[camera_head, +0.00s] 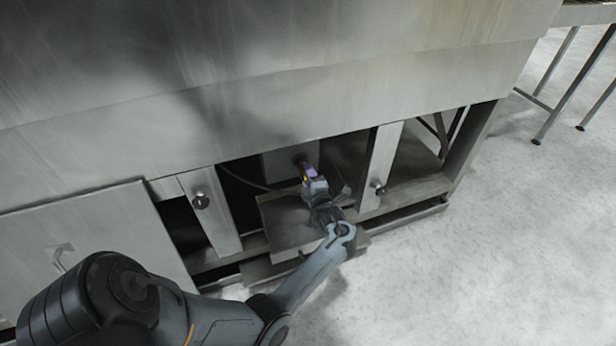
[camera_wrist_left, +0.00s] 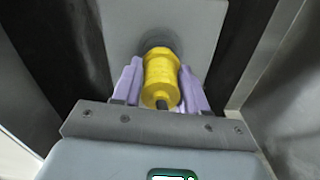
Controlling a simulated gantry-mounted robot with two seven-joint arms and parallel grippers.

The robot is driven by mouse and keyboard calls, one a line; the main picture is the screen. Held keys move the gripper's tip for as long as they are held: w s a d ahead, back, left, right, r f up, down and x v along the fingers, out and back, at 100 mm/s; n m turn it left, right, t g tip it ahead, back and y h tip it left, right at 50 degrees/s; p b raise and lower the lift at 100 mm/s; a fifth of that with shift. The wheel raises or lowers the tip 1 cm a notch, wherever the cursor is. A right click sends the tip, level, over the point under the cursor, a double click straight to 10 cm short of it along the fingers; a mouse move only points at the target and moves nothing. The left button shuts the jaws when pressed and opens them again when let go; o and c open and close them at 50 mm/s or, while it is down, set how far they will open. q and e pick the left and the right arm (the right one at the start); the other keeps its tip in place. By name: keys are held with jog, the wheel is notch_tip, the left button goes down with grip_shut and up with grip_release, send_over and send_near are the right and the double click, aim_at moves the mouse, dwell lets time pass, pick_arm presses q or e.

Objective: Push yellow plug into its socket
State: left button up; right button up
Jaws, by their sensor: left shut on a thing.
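The yellow plug (camera_wrist_left: 161,80) is between the two purple fingers of my left gripper (camera_wrist_left: 160,88) in the left wrist view. The gripper is shut on it. The plug's far end meets a dark round area on a grey panel (camera_wrist_left: 125,22); the socket opening itself is hidden behind the plug, so I cannot tell how deep the plug sits. My right gripper is not in view.
The large metal washer housing (camera_head: 270,100) overhangs the bay. Posts with dark knobs (camera_head: 200,201) (camera_head: 378,187) stand on both sides of the bay. A metal plate (camera_head: 285,222) lies below my gripper. A dark cable (camera_head: 240,178) runs at the left. Open floor (camera_head: 520,230) lies right.

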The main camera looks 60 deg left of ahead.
pick_arm(q)
jog(key=shift+a, duration=0.15)
jog(key=o, duration=1.3)
jog(key=shift+d, duration=0.2)
